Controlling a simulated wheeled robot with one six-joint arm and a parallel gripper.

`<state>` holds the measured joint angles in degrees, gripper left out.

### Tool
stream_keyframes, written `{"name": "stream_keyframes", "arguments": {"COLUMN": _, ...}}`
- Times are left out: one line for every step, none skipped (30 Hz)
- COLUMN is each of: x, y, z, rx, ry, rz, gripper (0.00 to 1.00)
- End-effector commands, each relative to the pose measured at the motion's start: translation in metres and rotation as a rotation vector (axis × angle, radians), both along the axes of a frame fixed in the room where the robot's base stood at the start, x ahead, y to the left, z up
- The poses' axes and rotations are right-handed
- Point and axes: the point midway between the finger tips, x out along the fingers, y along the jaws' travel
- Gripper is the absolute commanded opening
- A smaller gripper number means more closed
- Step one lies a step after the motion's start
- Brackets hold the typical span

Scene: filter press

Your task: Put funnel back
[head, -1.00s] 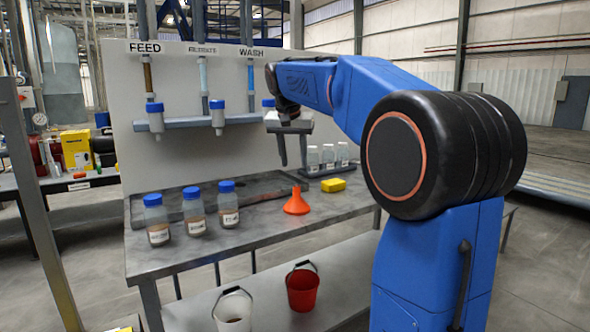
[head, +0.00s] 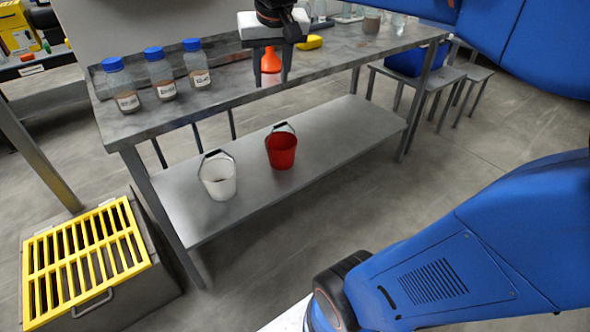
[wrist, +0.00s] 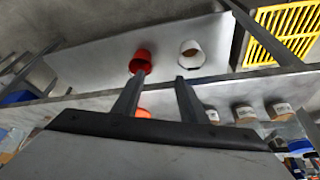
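The orange funnel (head: 271,61) stands on the grey workbench (head: 330,62), near its middle. In the head view it shows between the two fingers of my gripper (head: 271,84). My gripper points down with its fingers apart and nothing visibly clamped between them. In the wrist view the funnel (wrist: 143,113) shows only as a small orange piece beside one finger of my gripper (wrist: 158,76), mostly hidden by the gripper body. Whether the fingers touch the funnel cannot be told. The rack above the bench is out of view.
Several blue-capped bottles (head: 160,74) stand left on the bench. A white bucket (head: 218,180) and a red bucket (head: 281,150) stand on the lower shelf. A yellow grate (head: 85,255) covers a box at lower left.

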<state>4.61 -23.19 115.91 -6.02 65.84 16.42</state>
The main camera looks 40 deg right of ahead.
Motion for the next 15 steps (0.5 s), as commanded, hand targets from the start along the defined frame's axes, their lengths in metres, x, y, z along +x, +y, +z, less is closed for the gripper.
{"name": "stream_keyframes", "arguments": {"x": -0.02, "y": 0.007, "z": -0.013, "rx": -0.001, "ry": -0.002, "rz": 0.031, "gripper": 0.39}}
{"name": "stream_keyframes", "arguments": {"x": -0.029, "y": 0.011, "z": -0.021, "rx": -0.001, "ry": -0.003, "rz": 0.051, "gripper": 0.39}}
{"name": "stream_keyframes", "arguments": {"x": -0.043, "y": 0.016, "z": -0.033, "rx": 0.0, "ry": -0.003, "rz": 0.077, "gripper": 0.39}}
{"name": "stream_keyframes", "arguments": {"x": -0.053, "y": 0.019, "z": -0.041, "rx": 0.0, "ry": -0.004, "rz": 0.097, "gripper": 0.39}}
{"name": "stream_keyframes", "arguments": {"x": -0.062, "y": 0.023, "z": -0.05, "rx": 0.0, "ry": -0.006, "rz": 0.117, "gripper": 0.39}}
{"name": "stream_keyframes", "arguments": {"x": -0.076, "y": 0.027, "z": -0.062, "rx": -0.001, "ry": -0.007, "rz": 0.143, "gripper": 0.39}}
{"name": "stream_keyframes", "arguments": {"x": -0.085, "y": 0.03, "z": -0.071, "rx": -0.002, "ry": -0.009, "rz": 0.161, "gripper": 0.39}}
{"name": "stream_keyframes", "arguments": {"x": -0.095, "y": 0.033, "z": -0.081, "rx": -0.002, "ry": -0.011, "rz": 0.181, "gripper": 0.39}}
{"name": "stream_keyframes", "arguments": {"x": -0.107, "y": 0.037, "z": -0.093, "rx": -0.003, "ry": -0.012, "rz": 0.205, "gripper": 0.39}}
{"name": "stream_keyframes", "arguments": {"x": -0.116, "y": 0.04, "z": -0.103, "rx": -0.003, "ry": -0.013, "rz": 0.223, "gripper": 0.39}}
{"name": "stream_keyframes", "arguments": {"x": -0.124, "y": 0.042, "z": -0.111, "rx": -0.004, "ry": -0.016, "rz": 0.239, "gripper": 0.39}}
{"name": "stream_keyframes", "arguments": {"x": -0.134, "y": 0.045, "z": -0.123, "rx": -0.005, "ry": -0.017, "rz": 0.262, "gripper": 0.39}}
{"name": "stream_keyframes", "arguments": {"x": -0.141, "y": 0.047, "z": -0.131, "rx": -0.005, "ry": -0.018, "rz": 0.275, "gripper": 0.39}}
{"name": "stream_keyframes", "arguments": {"x": -0.147, "y": 0.049, "z": -0.138, "rx": -0.006, "ry": -0.02, "rz": 0.288, "gripper": 0.39}}
{"name": "stream_keyframes", "arguments": {"x": -0.154, "y": 0.051, "z": -0.147, "rx": -0.005, "ry": -0.021, "rz": 0.302, "gripper": 0.39}}
